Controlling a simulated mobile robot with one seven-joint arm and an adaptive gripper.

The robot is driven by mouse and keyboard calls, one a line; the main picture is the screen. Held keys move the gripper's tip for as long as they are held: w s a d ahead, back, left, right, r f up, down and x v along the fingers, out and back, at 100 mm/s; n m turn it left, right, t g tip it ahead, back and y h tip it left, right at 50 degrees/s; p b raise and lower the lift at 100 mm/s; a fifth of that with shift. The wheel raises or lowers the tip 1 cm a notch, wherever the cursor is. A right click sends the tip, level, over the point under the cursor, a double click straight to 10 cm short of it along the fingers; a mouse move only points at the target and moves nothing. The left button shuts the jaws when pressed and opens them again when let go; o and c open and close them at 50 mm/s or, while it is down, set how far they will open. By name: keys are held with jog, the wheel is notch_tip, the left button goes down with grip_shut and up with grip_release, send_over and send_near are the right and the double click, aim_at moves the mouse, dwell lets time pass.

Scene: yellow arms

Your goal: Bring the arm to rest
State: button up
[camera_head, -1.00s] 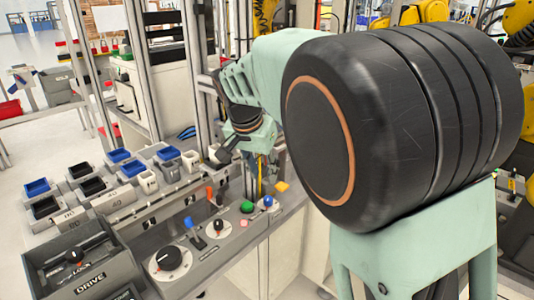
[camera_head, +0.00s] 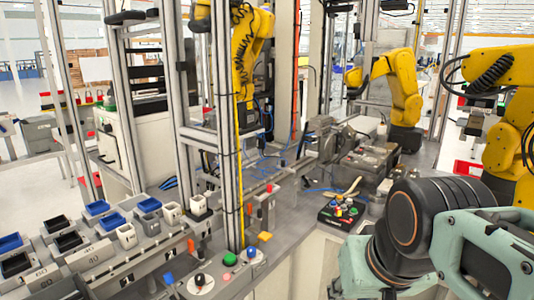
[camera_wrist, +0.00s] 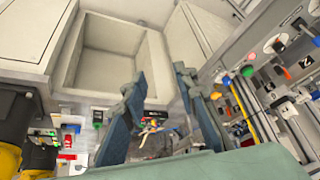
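My arm (camera_head: 435,225), with black joint covers and pale green links, is folded at the lower right in the head view. My gripper is outside that view. In the wrist view my gripper (camera_wrist: 160,72) shows two dark blue fingers standing well apart. Nothing is held between them. Past the fingers is an open pale box-like recess (camera_wrist: 112,62), with small colored parts below it.
A workbench with a control panel (camera_head: 215,285) of knobs and buttons lies left of my arm. Blue and black bins (camera_head: 96,208) stand at left. A small button box (camera_head: 341,213) sits near my arm. Yellow robot arms (camera_head: 404,90) stand behind. Metal posts (camera_head: 226,130) rise from the bench.

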notch_tip(320, 180, up, 12)
jog(key=s+p, duration=0.2)
jog(key=p, duration=1.2)
jog(key=shift+a, duration=0.2)
